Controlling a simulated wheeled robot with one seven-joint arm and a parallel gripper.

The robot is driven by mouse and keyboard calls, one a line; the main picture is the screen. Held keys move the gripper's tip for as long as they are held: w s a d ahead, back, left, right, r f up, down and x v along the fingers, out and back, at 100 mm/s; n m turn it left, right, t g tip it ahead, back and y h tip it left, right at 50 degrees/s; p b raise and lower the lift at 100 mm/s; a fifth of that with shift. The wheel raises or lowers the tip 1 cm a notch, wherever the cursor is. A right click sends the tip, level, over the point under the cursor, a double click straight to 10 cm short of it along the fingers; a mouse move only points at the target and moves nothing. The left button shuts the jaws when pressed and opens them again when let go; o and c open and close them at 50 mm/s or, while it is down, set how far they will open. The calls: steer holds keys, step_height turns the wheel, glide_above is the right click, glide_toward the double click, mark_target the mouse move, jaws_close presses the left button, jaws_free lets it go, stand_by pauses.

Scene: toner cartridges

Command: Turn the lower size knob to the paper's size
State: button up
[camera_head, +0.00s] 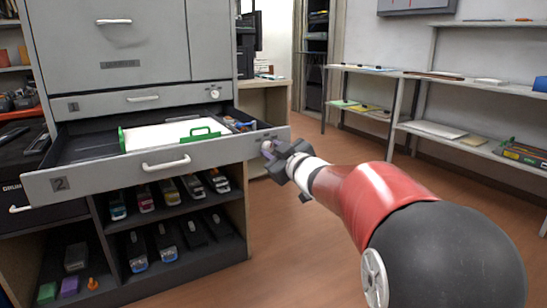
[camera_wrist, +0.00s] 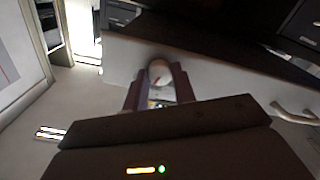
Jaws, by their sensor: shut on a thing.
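The lower size knob is a small round pale knob on the right end of the front of the open drawer marked 2 (camera_head: 100,182). In the wrist view the knob (camera_wrist: 159,70) shows a red pointer mark and sits between my two fingers. My gripper (camera_head: 268,152) is shut on the knob at the drawer front; it also shows in the wrist view (camera_wrist: 159,88). The scale around the knob is too small or hidden to read. White paper (camera_head: 165,137) lies in the drawer, with green guides (camera_head: 202,135) at its side and end.
The closed drawer marked 1 (camera_head: 140,98) above has its own knob (camera_head: 214,94). A white handle (camera_head: 166,164) juts from the open drawer. Shelves below hold several cartridges (camera_head: 165,238). The floor to the right is clear up to the wall shelves (camera_head: 450,140).

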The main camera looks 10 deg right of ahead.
steer(key=shift+n+b, duration=1)
steer(key=shift+n, duration=1.2)
steer(key=o, duration=1)
steer(key=shift+s+d, duration=0.1)
steer(key=v, duration=0.7)
steer(key=shift+s+r+p, duration=0.1)
steer(key=shift+s+p, duration=0.2)
